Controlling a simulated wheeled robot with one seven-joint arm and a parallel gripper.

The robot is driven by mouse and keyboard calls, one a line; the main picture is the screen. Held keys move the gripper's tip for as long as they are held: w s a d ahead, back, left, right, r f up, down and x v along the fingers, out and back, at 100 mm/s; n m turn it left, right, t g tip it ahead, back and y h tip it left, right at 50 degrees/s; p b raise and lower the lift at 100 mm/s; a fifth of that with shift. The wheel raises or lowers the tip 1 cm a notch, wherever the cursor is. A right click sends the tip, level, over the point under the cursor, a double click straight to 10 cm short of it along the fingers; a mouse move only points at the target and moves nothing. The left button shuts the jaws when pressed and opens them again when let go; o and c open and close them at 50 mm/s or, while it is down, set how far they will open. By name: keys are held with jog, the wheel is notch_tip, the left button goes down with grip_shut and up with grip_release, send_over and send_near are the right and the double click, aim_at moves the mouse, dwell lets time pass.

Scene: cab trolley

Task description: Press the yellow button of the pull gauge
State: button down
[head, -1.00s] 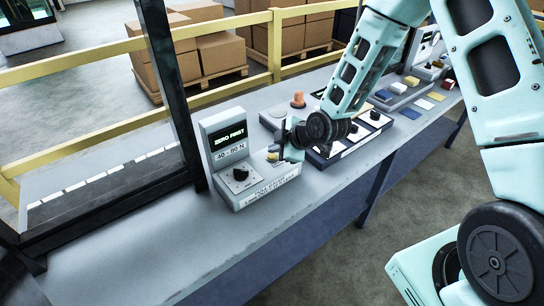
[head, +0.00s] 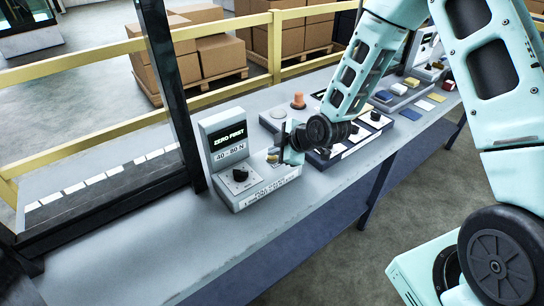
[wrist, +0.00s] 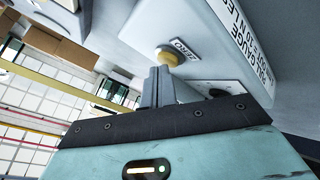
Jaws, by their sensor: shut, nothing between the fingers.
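The pull gauge (head: 219,172) stands on the bench, a pale box with an upright panel. The yellow button (head: 272,157) is at the deck's right, partly behind my gripper (head: 281,153). In the wrist view the round yellow button (wrist: 167,56) lies just beyond the tips of my shut, empty gripper (wrist: 159,70), beside a "ZERO" label (wrist: 185,47). I cannot tell whether the tips touch it.
An orange knob (head: 298,101) stands behind my gripper. A dark-framed panel (head: 346,140) with several keys lies to the right of the gauge. A black post (head: 170,85) rises at the left. The bench's front left (head: 130,245) is clear.

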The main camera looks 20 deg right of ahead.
aim_at(275, 158)
jog(key=shift+f, duration=0.25)
jog(key=shift+r, duration=0.15)
dwell(0.3)
jog(key=shift+r+p, duration=0.4)
jog(key=shift+r, duration=0.4)
jog(key=shift+r+p, duration=1.65)
jog(key=shift+r, duration=0.85)
